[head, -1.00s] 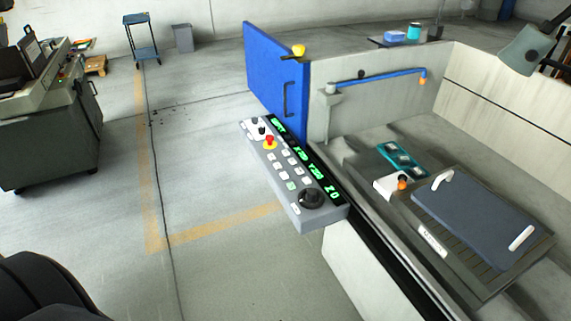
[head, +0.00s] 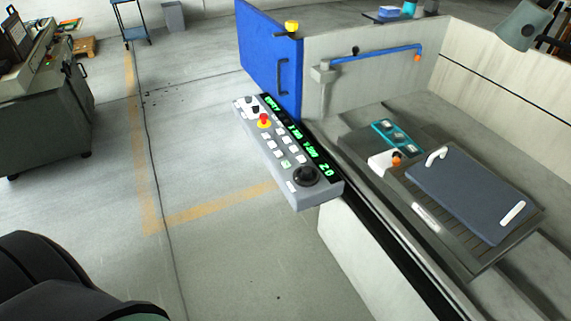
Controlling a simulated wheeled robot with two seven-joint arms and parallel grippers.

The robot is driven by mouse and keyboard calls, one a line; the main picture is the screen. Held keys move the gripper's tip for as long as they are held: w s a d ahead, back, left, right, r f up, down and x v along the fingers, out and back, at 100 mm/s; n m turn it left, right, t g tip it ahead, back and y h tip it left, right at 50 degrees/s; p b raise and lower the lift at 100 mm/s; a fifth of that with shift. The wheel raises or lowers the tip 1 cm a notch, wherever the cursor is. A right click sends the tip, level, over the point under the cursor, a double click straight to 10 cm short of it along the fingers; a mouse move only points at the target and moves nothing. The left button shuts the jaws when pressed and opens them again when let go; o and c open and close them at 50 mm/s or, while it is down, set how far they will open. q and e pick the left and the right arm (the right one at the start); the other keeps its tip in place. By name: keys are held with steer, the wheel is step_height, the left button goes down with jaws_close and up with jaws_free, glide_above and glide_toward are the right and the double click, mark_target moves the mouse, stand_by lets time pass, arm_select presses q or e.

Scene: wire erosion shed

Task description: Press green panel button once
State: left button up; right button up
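The grey control panel (head: 285,188) juts out from the machine's front in the middle of the head view. A small green-tinted button (head: 286,163) sits among several white buttons near the panel's lower end, close to the black dial (head: 306,176). A red mushroom button on a yellow base (head: 264,120) is higher up. A black display with green characters (head: 298,138) runs along the panel's right side. Neither of my grippers is in the picture. Dark rounded parts, likely mine, show at the lower left, away from the panel.
A blue door (head: 268,60) stands open behind the panel. The machine tank (head: 370,230) fills the right, holding a dark plate with white handles (head: 470,192). A grey cabinet (head: 45,135) stands at the far left. The floor left of the panel is clear.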

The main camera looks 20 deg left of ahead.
steer(key=shift+d, duration=0.1)
jaws_close()
steer(key=shift+a, duration=0.5)
steer(key=shift+s+d, duration=0.1)
steer(key=shift+d, duration=0.05)
steer(key=shift+d, duration=0.5)
steer(key=shift+a, duration=0.1)
